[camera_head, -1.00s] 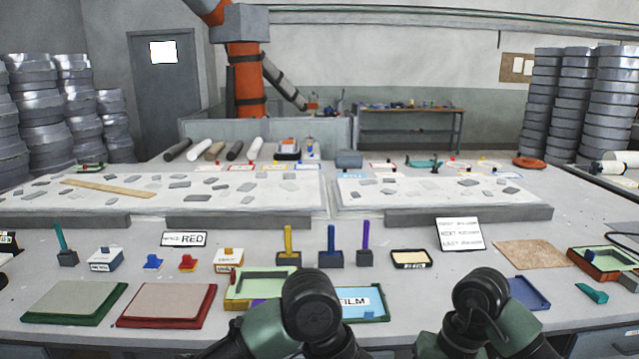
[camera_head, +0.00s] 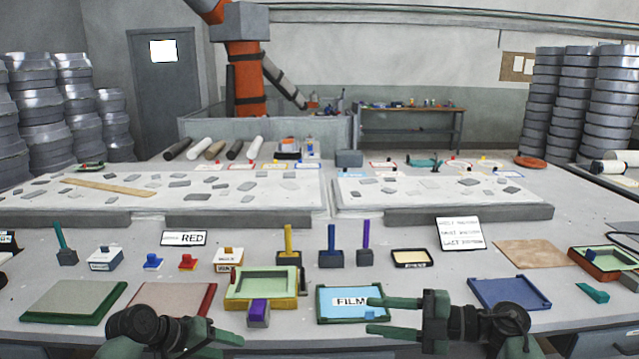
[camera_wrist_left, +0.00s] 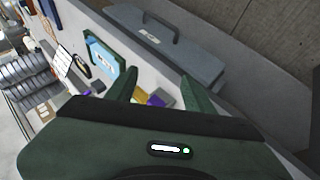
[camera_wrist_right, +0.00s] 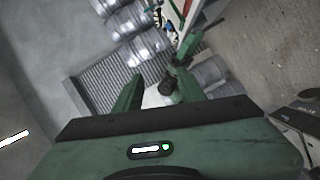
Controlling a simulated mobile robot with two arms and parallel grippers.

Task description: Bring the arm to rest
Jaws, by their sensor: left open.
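My left gripper (camera_head: 236,342) is low at the front of the bench in the head view, pointing right, in front of the red board. In the left wrist view its two fingers (camera_wrist_left: 158,90) stand apart with nothing between them. My right gripper (camera_head: 372,315) points left, its two fingers apart, and overlaps the right edge of the blue FILM tray (camera_head: 338,300) in the picture. Its fingers are also apart and empty in the right wrist view (camera_wrist_right: 160,92). Whether either gripper touches the bench is unclear; both appear in front of its edge.
On the bench front are a green board (camera_head: 75,300), a red board (camera_head: 165,300), a light green mould (camera_head: 232,298), a purple-topped block (camera_head: 258,312) and a blue tray (camera_head: 510,293). Several upright-handled tools stand behind. A grey toolbox (camera_wrist_left: 165,45) shows in the left wrist view.

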